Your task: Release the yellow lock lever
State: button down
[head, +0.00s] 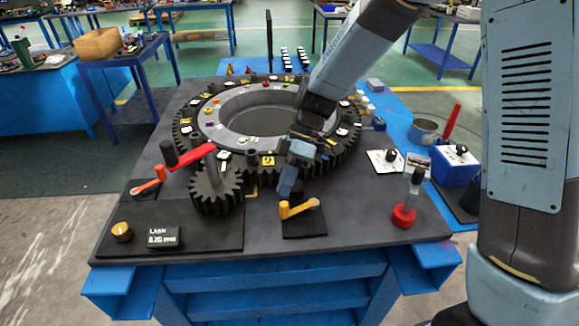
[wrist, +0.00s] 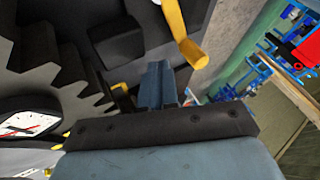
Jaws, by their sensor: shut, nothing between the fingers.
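The yellow lock lever (head: 298,208) sits on a dark square plate near the front middle of the bench top, its arm lying roughly level and its knob end to the left. In the wrist view, part of the yellow lever (wrist: 184,35) shows at the upper middle, just beyond the fingers. My gripper (head: 286,190) points down just above and left of the lever, its blue fingers shut and empty. The fingers also show in the wrist view (wrist: 158,85). I cannot tell whether they touch the lever.
A large toothed ring (head: 200,140) stands behind the gripper. An orange lever (head: 148,186), a yellow knob (head: 121,231) and a red-based stick (head: 404,215) stand around.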

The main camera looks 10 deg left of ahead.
jog(key=shift+s+d, duration=0.2)
jog(key=shift+s, duration=0.35)
jog(key=shift+s+d, duration=0.15)
jog(key=shift+s, duration=0.4)
